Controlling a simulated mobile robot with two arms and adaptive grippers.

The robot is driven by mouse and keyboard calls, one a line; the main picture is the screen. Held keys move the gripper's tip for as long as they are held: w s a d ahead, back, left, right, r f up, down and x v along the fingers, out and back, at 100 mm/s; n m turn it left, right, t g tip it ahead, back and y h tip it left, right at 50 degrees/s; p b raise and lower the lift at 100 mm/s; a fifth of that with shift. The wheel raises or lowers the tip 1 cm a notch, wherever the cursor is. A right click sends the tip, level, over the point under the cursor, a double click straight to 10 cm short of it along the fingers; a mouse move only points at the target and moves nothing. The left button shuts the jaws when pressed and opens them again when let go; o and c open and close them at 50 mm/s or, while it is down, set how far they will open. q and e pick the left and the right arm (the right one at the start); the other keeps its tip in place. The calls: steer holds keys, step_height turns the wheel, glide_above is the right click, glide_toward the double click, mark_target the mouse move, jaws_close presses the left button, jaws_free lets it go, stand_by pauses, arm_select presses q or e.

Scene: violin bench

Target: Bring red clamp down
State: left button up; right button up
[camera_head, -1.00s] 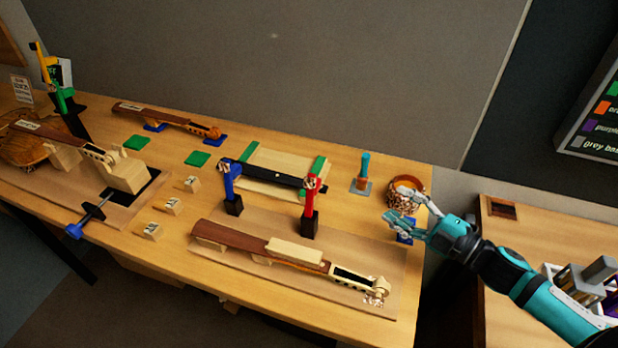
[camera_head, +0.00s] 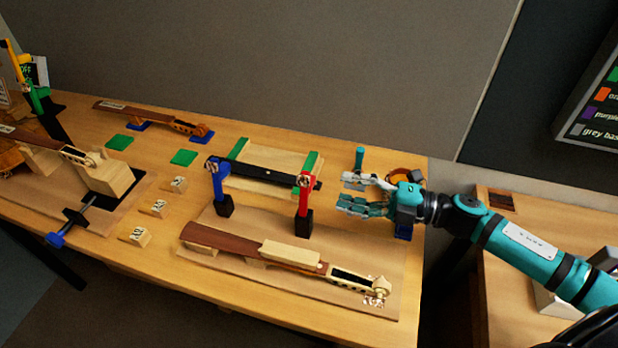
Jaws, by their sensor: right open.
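The red clamp (camera_head: 304,203) stands upright on a black foot at the right end of a black bar (camera_head: 265,172). A blue clamp (camera_head: 220,187) stands at the bar's left end. Both are behind the violin neck with a dark brown fingerboard (camera_head: 223,243). My right gripper (camera_head: 342,195) is open and empty, its fingers pointing left toward the red clamp with a gap between them. It covers part of the teal-handled tool and the brown ring behind it. My left gripper is not in view.
A light wood block with green pads (camera_head: 272,157) lies behind the bar. A teal-handled tool (camera_head: 359,158) stands behind my right gripper. Several numbered wooden blocks (camera_head: 159,207) sit left of the blue clamp. Another neck (camera_head: 158,117) lies at the back left.

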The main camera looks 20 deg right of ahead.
mark_target(314, 182)
steer(key=p+x, duration=0.2)
steer(key=x, duration=0.5)
steer(key=shift+w+a+r, duration=0.1)
steer(key=shift+w+a, duration=0.1)
steer(key=shift+a, duration=0.05)
steer(key=shift+w+a, duration=0.3)
steer(key=shift+a, duration=0.2)
jaws_close()
